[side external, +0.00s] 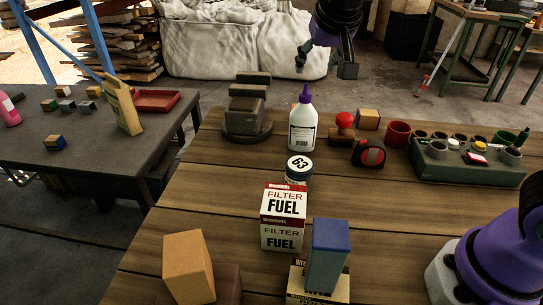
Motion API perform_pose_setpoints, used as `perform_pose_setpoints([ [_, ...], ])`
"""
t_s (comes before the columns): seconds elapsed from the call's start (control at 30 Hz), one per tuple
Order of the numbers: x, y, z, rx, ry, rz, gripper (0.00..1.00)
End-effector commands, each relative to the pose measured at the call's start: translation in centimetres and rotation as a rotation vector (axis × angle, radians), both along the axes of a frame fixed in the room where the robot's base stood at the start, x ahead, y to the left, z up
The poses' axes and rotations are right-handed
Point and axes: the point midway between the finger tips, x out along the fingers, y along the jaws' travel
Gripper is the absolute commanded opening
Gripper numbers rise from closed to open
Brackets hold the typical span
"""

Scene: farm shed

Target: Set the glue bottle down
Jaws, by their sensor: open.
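The glue bottle (303,121) is white with a purple pointed cap and a printed label. It stands upright on the wooden table (190,200), toward the back middle, behind a jar marked 63. My gripper (325,68) is above the bottle and slightly to its right. Its two fingers are spread apart, with nothing between them. The gripper is clear of the bottle's cap.
A vise (247,112) stands left of the bottle. A red-topped stamp (344,127), tape measure (370,153), red cup (398,133) and green organizer (468,168) stand to the right. Fuel filter boxes (284,217) and wood blocks (189,267) fill the front. Bare planks lie at left.

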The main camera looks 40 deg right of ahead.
Motion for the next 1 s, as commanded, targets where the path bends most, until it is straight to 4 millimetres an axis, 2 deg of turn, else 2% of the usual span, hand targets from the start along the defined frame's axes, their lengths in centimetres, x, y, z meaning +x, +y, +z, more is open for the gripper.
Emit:
perform_pose_setpoints([
  [0.13,-1.1,0.2,1.2,0.003,0.001,0.01,0.64],
  [0.23,-3.2,-0.3,1.5,0.006,0.013,0.058,0.64],
  [0.37,-8.3,-0.9,0.9,0.013,0.038,0.181,0.64],
  [0.5,-13.9,-0.5,-1.1,0.019,0.066,0.323,0.64],
  [0.6,-16.8,0.1,-2.8,0.023,0.078,0.402,0.64],
  [0.73,-18.7,0.7,-4.2,0.026,0.089,0.457,0.64],
  [1.0,-19.0,0.9,-4.5,0.027,0.092,0.469,0.64],
])
